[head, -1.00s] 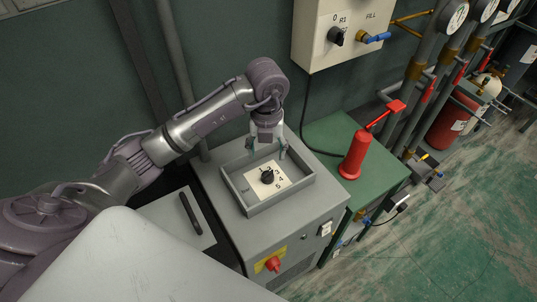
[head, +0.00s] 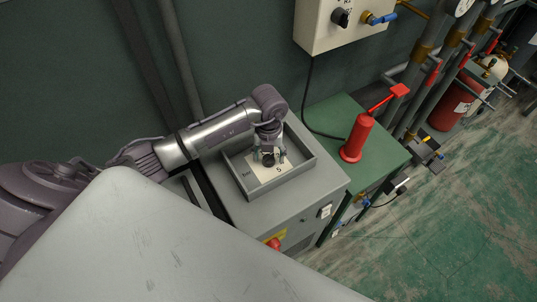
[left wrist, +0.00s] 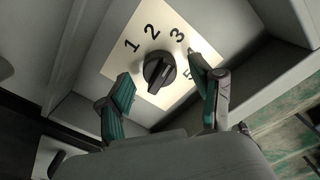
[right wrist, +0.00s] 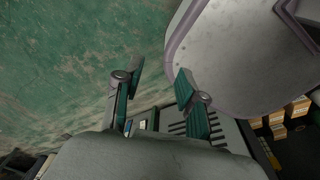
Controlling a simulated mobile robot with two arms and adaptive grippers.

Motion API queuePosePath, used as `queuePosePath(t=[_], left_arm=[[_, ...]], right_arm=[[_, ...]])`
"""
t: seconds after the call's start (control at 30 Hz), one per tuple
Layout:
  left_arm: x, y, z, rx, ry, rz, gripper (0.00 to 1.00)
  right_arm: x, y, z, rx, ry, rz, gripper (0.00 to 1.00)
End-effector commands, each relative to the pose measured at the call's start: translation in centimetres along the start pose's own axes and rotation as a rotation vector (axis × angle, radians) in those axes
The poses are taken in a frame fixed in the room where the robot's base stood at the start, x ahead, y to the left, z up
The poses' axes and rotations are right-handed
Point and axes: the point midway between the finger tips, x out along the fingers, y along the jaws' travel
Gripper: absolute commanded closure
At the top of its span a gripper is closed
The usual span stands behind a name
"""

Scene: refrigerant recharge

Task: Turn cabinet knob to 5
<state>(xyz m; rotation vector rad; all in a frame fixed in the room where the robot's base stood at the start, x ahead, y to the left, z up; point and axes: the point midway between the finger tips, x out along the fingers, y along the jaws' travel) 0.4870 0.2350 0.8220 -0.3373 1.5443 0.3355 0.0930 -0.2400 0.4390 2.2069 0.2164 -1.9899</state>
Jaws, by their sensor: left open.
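The black cabinet knob (left wrist: 159,72) sits on a white dial plate (left wrist: 118,68) printed with numbers; 1, 2, 3 and 5 show in the left wrist view, and 4 is not clear behind a finger. The knob's ridge runs slantwise; I cannot tell which number it marks. In the head view, the knob (head: 268,160) is partly covered by my left gripper (head: 270,155). My left gripper (left wrist: 160,70) is open, its fingers on either side of the knob; no contact is visible. My right gripper (right wrist: 160,74) is open and empty, away from the knob.
The dial lies inside a raised grey rim (head: 245,190) on the grey cabinet (head: 285,212). A red bottle-shaped tool (head: 357,138) stands on a green bench (head: 330,118) to the right. A wall control box (head: 318,30) is above. Open floor (head: 450,215) lies at right.

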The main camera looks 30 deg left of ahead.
Motion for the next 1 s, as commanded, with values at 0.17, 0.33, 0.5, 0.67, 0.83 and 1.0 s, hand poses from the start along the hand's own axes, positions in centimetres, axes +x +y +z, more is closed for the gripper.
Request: queuePosePath(t=[0.17, 0.33, 0.5, 0.67, 0.83, 1.0], left_arm=[[1.1, 0.1, 0.0, 0.001, 0.0, 0.002, 0.34], [1.2, 0.1, 0.0, 0.001, 0.0, 0.002, 0.34], [1.2, 0.1, 0.0, 0.001, 0.0, 0.001, 0.46], [1.2, 0.1, 0.0, 0.001, 0.0, 0.001, 0.73], [1.2, 0.1, 0.0, 0.001, 0.0, 0.001, 0.95], [1.2, 0.1, 0.0, 0.013, -0.001, 0.002, 0.95]], right_arm=[[-0.1, -0.4, -0.1, 0.003, 0.001, -0.005, 0.6], [-0.1, -1.0, 0.2, 0.005, -0.004, -0.012, 0.6], [-0.1, -1.1, 0.6, 0.006, -0.01, -0.014, 0.6], [-0.1, -1.1, 0.7, 0.005, -0.012, -0.012, 0.6], [-0.1, -0.8, 0.8, 0.004, -0.013, -0.009, 0.6], [0.0, -0.5, 0.8, 0.002, -0.014, -0.006, 0.6]])
